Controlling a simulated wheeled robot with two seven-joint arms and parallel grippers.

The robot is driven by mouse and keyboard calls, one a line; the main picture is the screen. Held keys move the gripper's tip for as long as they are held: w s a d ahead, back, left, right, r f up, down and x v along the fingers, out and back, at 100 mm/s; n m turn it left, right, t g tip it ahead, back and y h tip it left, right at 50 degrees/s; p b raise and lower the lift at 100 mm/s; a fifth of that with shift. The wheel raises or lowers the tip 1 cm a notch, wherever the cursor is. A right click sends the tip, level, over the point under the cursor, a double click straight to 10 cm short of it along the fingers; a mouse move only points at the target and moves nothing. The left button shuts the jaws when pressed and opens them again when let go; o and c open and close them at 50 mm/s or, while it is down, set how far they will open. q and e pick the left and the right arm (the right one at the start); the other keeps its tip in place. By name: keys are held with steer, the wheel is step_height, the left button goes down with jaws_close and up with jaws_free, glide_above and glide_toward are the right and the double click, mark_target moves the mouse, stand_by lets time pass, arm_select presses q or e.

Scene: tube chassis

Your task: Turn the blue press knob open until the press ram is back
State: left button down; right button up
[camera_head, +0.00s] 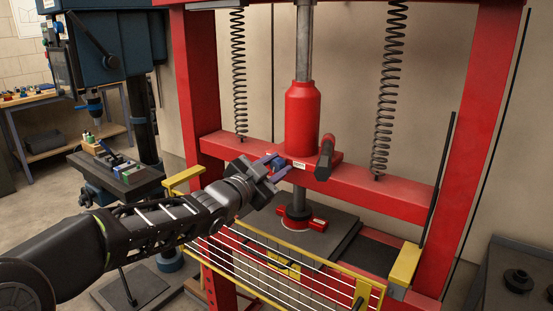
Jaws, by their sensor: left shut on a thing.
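The red press has a red jack cylinder (303,118) standing on its crossbeam (370,188). The small blue press knob (277,162) is at the foot of the cylinder, on its left side. My left gripper (276,168) reaches it from the lower left and is shut on it; the fingers partly cover the knob. The press ram (298,202) extends below the crossbeam, down to a red-handled piece (311,223) on the dark press bed. Whether it touches that piece is unclear. My right gripper is not in view.
A black-ended red lever (325,158) stands right of the cylinder. Coil springs (387,90) hang on both sides. A yellow wire guard (290,272) crosses below my left arm. A drill press (108,60) stands at the left, a dark table (515,285) at the lower right.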

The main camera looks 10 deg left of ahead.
arm_select(q)
steer(key=n+p, duration=0.5)
steer(key=n, duration=0.1)
steer(key=shift+f+g, duration=0.15)
steer(key=shift+g, duration=0.15)
steer(key=n+p, duration=0.2)
steer(key=n, duration=0.1)
steer(key=shift+f, duration=0.1)
steer(key=shift+s+f+n+h+p, duration=0.15)
steer(key=shift+n+h+p, duration=0.15)
steer(key=shift+n+p, duration=0.75)
steer(key=shift+n, duration=0.25)
